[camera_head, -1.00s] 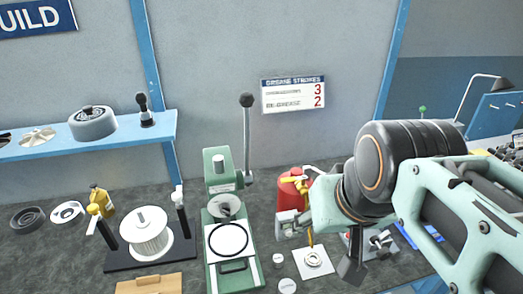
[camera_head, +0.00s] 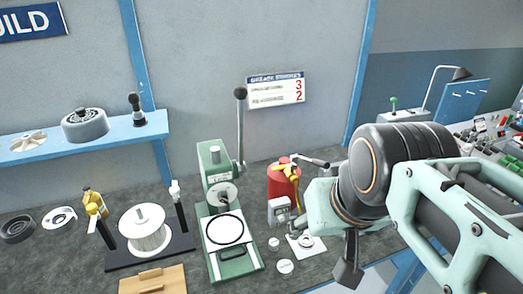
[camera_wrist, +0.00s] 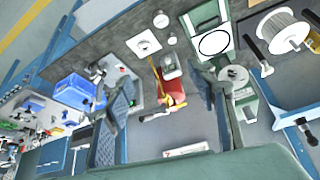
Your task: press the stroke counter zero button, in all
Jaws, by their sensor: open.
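A small grey box (camera_head: 280,209), which looks like the stroke counter, is at the front of a red grease drum (camera_head: 284,184) with a yellow hose. It shows in the wrist view too (camera_wrist: 171,66), beside the drum (camera_wrist: 171,93). Its zero button is too small to make out. My gripper (camera_head: 347,274) points down at the right of the counter, apart from it. A wall sign (camera_head: 277,92) headed grease strokes shows 3 and 2.
A green press (camera_head: 226,215) with a tall lever stands left of the drum. A white square plate with a ring (camera_head: 306,243) and small round caps (camera_head: 285,266) lie in front. A spool (camera_head: 145,232) stands farther left. Another bench with tools (camera_head: 490,135) is at the right.

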